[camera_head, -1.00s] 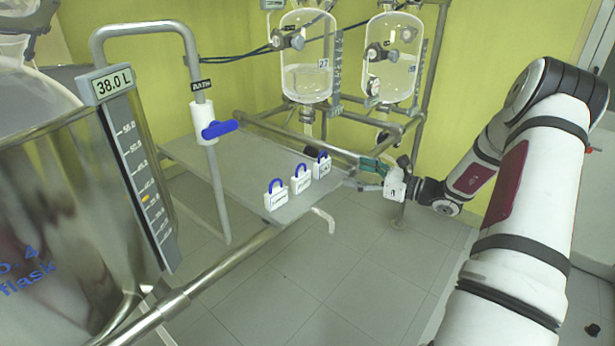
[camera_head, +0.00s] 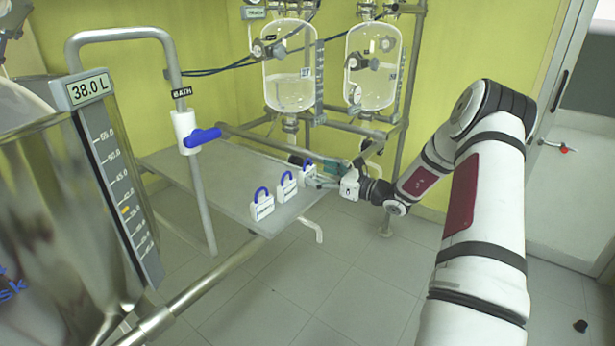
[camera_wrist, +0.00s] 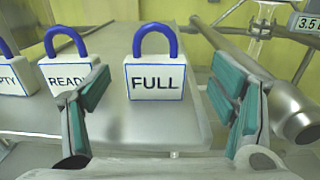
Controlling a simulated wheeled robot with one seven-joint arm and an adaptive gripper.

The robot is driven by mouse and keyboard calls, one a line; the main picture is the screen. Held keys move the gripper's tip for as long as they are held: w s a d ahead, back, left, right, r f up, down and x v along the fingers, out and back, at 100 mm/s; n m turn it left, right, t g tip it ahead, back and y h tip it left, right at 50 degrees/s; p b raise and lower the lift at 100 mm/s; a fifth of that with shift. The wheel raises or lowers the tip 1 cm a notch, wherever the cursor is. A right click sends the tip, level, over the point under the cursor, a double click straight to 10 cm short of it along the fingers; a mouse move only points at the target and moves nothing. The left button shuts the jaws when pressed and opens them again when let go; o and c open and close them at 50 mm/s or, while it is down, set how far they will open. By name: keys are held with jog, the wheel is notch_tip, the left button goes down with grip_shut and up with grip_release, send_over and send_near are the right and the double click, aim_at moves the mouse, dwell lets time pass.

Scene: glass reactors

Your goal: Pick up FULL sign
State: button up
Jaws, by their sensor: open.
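The FULL sign (camera_wrist: 155,85) is a white padlock-shaped block with a blue loop on top and black lettering. It stands upright on the metal shelf in the wrist view, between and beyond my open fingers. In the head view the FULL sign (camera_head: 308,171) is the farthest of the three signs, right at my gripper (camera_head: 322,176). In the wrist view my gripper (camera_wrist: 165,105) is open, with a green-padded finger on each side of the sign and nothing held. I cannot tell the exact depth between the fingertips and the sign.
The READY sign (camera_wrist: 66,72) stands close left of my left finger, with the EMPTY sign (camera_wrist: 12,75) beyond it. The shelf (camera_head: 200,178) is otherwise clear. A thick metal rail (camera_wrist: 285,105) lies to the right. Glass reactors (camera_head: 290,80) stand behind.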

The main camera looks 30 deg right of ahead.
aim_at(311, 170)
jog(key=x, duration=0.2)
jog(key=b+x, duration=0.1)
jog(key=x, duration=0.1)
jog(key=shift+a+r, duration=0.1)
jog(key=shift+a, duration=0.2)
jog(key=c, duration=1.3)
jog(key=shift+o, duration=0.2)
jog(key=shift+r, duration=0.1)
